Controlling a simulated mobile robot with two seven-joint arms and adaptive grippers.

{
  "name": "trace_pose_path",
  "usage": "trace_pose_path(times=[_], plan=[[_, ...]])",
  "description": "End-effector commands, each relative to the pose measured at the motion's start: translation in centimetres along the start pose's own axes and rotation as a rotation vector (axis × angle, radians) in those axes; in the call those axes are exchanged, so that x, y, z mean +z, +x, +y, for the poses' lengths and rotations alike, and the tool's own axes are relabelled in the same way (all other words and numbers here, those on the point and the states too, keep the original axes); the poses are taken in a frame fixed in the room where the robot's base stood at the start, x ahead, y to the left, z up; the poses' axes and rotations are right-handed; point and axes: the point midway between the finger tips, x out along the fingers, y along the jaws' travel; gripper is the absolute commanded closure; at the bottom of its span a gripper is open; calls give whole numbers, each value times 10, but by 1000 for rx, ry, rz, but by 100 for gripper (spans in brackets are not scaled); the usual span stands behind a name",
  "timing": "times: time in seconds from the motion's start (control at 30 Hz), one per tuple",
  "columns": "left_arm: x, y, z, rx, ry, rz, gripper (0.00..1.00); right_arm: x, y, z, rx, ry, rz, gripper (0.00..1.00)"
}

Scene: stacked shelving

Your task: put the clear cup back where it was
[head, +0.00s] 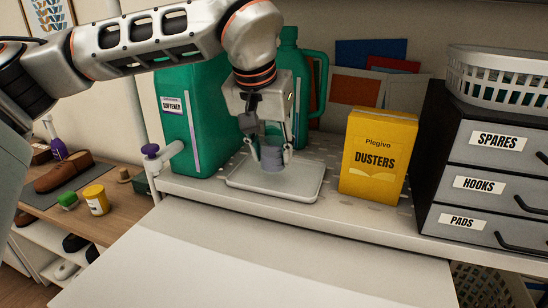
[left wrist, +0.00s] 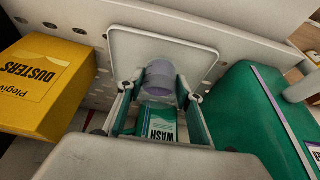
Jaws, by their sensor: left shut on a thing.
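The clear cup (head: 271,158) is a small, faintly lilac see-through cup. In the head view it appears upright over the shallow pale tray (head: 236,184) on the shelf top. My left gripper (head: 268,148) points down and is shut on the cup, one finger on each side. In the left wrist view the cup (left wrist: 160,80) is between the fingertips of the gripper (left wrist: 162,91), with the tray (left wrist: 125,45) beyond it. I cannot tell whether the cup's base touches the tray. My right gripper is not in view.
A green softener container (head: 205,130) stands left of the tray, and a green jug (head: 313,70) stands behind. A yellow dusters box (head: 377,155) is on the right, beside grey labelled drawers (head: 490,185) topped by a white basket (head: 500,75). A pale surface (head: 250,265) in front is bare.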

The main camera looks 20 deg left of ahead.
Motion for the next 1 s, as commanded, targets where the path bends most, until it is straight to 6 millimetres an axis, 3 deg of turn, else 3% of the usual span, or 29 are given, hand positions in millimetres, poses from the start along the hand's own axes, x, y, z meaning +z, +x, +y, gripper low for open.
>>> trace_pose_path(times=[0.2,0.53,0.97,1.0], plan=[[-15,7,0,-1,0,-1,90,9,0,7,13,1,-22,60],[-2,37,0,0,2,-3,90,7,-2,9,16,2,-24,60],[0,42,0,-1,0,0,90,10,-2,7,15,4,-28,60],[0,42,0,-1,0,-1,57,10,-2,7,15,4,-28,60]])
